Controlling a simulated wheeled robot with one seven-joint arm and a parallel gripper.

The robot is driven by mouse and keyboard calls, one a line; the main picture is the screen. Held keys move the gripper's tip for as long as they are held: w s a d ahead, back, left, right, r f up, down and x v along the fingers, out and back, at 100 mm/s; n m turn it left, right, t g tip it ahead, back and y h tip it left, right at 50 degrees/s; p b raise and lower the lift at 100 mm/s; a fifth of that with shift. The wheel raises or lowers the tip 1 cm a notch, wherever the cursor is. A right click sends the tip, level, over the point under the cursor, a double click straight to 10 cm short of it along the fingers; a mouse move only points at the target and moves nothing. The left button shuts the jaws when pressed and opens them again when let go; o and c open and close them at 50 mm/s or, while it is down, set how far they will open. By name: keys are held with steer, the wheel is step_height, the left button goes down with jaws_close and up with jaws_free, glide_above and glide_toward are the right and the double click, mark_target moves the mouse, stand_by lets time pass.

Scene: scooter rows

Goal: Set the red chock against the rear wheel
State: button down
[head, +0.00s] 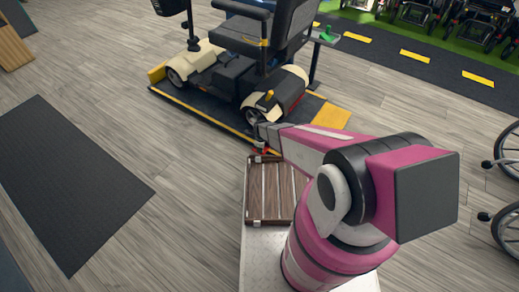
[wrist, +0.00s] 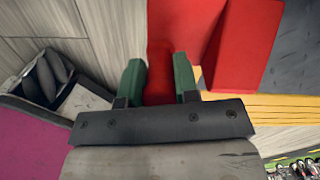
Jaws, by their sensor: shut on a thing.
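The red chock (wrist: 240,45) shows large in the wrist view, with a wedge-shaped block and a red grip part (wrist: 160,75). My gripper (wrist: 158,85) has its green fingers on both sides of that grip part and is shut on it. In the head view only a bit of red (head: 265,151) shows below my gripper (head: 262,137). The beige and black scooter stands on a dark, yellow-edged platform (head: 200,108). Its rear wheel (head: 254,115) is just beyond my gripper. I cannot tell whether the chock touches the wheel or floor.
A slatted wooden tray (head: 253,205) lies on my base. A black mat (head: 65,180) lies on the wood floor at left. Wheelchairs (head: 508,150) stand at the right edge. More stand on green flooring at the back. Floor left of the platform is clear.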

steer(key=shift+w+d+f, duration=0.4)
steer(key=shift+w+f, duration=0.1)
steer(key=shift+w, duration=0.15)
steer(key=shift+w+d+f, duration=0.4)
steer(key=shift+w+f, duration=0.1)
steer(key=shift+w, duration=0.15)
steer(key=shift+w+d+f, duration=0.1)
steer(key=shift+w+d, duration=0.45)
steer(key=shift+w, duration=0.25)
steer(key=shift+w+d+f, duration=0.1)
steer(key=shift+w+d, duration=0.45)
steer(key=shift+w, duration=0.25)
steer(key=shift+w+d, duration=0.55)
steer(key=shift+w, duration=0.25)
steer(key=shift+w+a+f, duration=0.15)
steer(key=shift+a, duration=0.1)
steer(key=shift+w+a+f, duration=0.1)
steer(key=shift+a+f, duration=0.05)
steer(key=shift+a, duration=0.05)
steer(key=shift+w+a, duration=0.55)
steer(key=shift+a, duration=0.3)
steer(key=c, duration=0.8)
jaws_free()
